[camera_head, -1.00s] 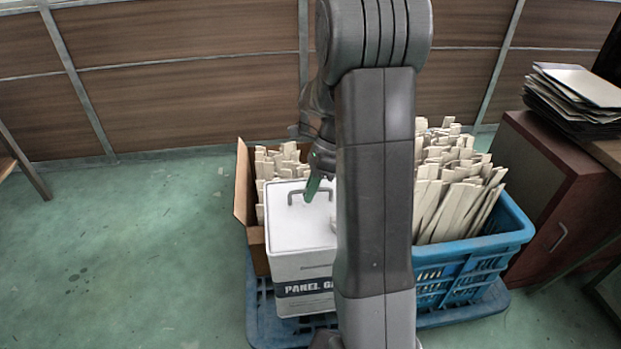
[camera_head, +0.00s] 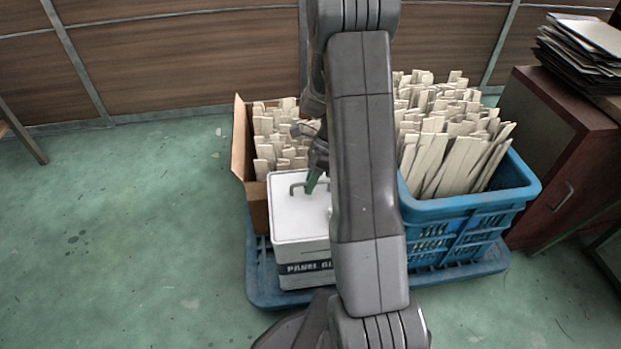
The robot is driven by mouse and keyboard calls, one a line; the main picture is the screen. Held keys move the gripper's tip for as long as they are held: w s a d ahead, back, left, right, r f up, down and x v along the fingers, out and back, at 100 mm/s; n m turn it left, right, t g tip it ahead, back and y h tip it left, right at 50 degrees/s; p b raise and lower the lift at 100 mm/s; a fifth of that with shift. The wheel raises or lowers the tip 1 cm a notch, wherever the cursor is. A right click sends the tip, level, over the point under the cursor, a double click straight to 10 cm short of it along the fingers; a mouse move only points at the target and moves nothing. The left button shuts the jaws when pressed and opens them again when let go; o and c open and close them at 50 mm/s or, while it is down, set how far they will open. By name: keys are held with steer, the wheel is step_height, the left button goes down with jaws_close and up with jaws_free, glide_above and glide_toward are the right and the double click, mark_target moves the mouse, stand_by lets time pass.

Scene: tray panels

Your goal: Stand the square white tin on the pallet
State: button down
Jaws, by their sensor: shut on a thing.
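The square white tin (camera_head: 298,222) has a dark label band and a wire handle on its lid. It is upright over the front left part of the blue pallet (camera_head: 262,284). I cannot tell whether its base touches the pallet. My gripper (camera_head: 312,184), with a green fingertip showing, is at the handle on top of the tin and is shut on it. My arm hides the tin's right side and part of the gripper.
A cardboard box (camera_head: 255,200) of pale wood strips stands behind the tin. A blue crate (camera_head: 470,212) of strips stands on the pallet's right. A brown cabinet (camera_head: 540,130) is at the right. The green floor at the left is clear.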

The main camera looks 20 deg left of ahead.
steer(key=shift+s+f+b, duration=0.1)
steer(key=shift+f+b, duration=0.3)
steer(key=shift+f, duration=1.15)
steer(key=c, duration=1.5)
jaws_free()
steer(key=p+v, duration=0.4)
steer(key=v, duration=0.8)
steer(key=b+x, duration=0.4)
steer(key=x, duration=0.8)
steer(key=shift+f, duration=0.15)
steer(key=shift+r+p, duration=0.75)
steer(key=shift+r, duration=1.55)
